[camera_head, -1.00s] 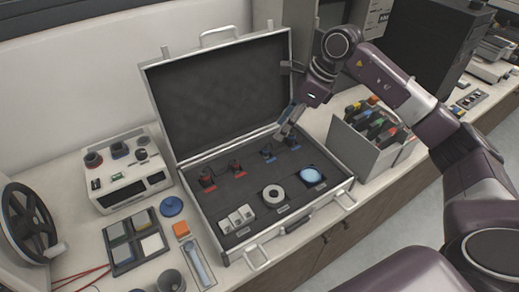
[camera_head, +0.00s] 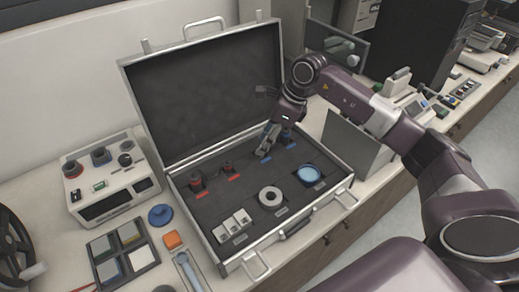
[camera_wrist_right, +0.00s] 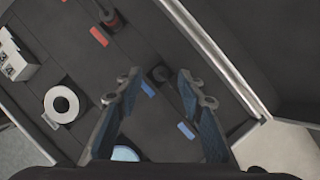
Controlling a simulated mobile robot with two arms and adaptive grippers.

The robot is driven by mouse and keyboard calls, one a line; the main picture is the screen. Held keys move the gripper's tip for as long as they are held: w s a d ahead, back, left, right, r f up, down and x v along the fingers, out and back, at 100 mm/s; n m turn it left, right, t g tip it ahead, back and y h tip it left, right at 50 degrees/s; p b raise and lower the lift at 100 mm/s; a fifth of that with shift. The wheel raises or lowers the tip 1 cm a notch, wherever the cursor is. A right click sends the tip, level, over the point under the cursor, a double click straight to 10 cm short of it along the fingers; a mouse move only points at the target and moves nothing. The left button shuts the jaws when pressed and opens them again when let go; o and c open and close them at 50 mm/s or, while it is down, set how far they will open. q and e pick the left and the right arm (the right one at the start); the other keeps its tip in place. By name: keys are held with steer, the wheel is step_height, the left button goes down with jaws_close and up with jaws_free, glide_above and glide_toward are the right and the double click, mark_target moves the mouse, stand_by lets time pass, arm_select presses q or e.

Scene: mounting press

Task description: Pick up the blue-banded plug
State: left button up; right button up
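The open case (camera_head: 352,178) holds two plugs with blue labels in its right back part. One blue-banded plug (camera_head: 286,136) shows just right of my right gripper (camera_head: 265,150) in the head view. In the right wrist view, a dark round plug (camera_wrist_right: 161,73) with a blue label (camera_wrist_right: 148,89) lies between the tips of my right gripper (camera_wrist_right: 157,80). The fingers are open and apart, one on each side of it; I see no contact. A second blue label (camera_wrist_right: 186,130) lies nearer the right finger, and its plug is mostly hidden. My left gripper is not in view.
Red-labelled plugs (camera_head: 196,181), a white ring (camera_head: 271,196), a blue disc (camera_head: 309,174) and white blocks (camera_head: 232,224) sit in the case. The raised lid (camera_head: 205,95) stands behind. A grey bin (camera_head: 352,147) stands right of the case.

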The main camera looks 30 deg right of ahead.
steer(key=shift+x, duration=1.15)
steer(key=shift+w, duration=0.1)
jaws_close()
steer(key=shift+r, duration=0.2)
